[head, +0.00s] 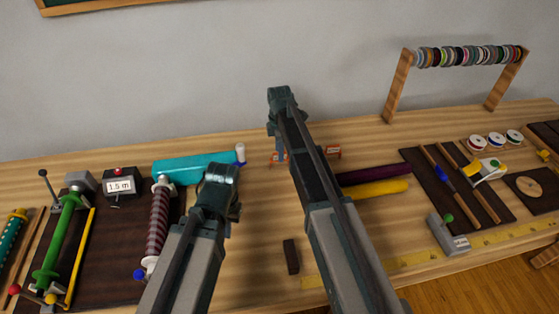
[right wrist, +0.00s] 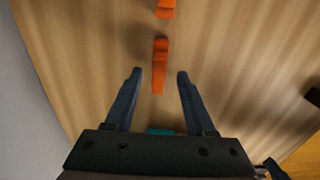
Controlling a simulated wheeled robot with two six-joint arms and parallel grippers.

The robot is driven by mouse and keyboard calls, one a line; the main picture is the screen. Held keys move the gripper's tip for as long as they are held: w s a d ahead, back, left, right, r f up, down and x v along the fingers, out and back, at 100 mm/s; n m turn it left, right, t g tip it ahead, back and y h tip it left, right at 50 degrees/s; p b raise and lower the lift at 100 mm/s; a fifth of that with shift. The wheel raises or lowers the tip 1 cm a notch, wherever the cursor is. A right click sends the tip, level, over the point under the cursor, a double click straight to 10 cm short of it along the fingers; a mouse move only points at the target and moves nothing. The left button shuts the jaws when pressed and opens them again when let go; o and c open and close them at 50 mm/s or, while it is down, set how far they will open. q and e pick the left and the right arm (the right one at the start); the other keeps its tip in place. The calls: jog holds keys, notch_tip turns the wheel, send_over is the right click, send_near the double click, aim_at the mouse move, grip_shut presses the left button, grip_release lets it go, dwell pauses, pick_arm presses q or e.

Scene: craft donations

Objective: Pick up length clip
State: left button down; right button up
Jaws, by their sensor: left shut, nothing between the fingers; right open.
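Two small orange pieces, which look like the length clips, lie on the wooden table. In the right wrist view one orange clip (right wrist: 160,66) lies between my open right fingertips (right wrist: 160,74), with a gap on both sides and nothing gripped. A second orange clip (right wrist: 165,8) is cut off at the top edge. In the head view one orange clip (head: 333,151) with a pale label shows right of my right arm; the other is mostly hidden by my right gripper (head: 282,152). My left gripper (head: 234,212) is shut and empty, its fingers mostly hidden behind the arm.
A teal roll (head: 195,167) lies left of the clips. Purple (head: 375,174) and yellow (head: 377,188) rolls lie to the right. A dark block (head: 291,256) sits between my arms. Tool boards fill both sides; a spool rack (head: 398,85) stands at the back right.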

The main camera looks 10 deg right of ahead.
aim_at(229, 245)
pick_arm(q)
notch_tip(229, 245, down, 4)
jog(key=b, duration=0.3)
jog(key=shift+f+b, duration=0.2)
jog(key=shift+b, duration=0.1)
pick_arm(e)
notch_tip(229, 245, down, 4)
jog(key=shift+w+f, duration=0.1)
jog(key=shift+f, duration=0.1)
pick_arm(q)
jog(key=shift+r, duration=0.1)
pick_arm(e)
jog(key=shift+r, duration=0.1)
grip_shut()
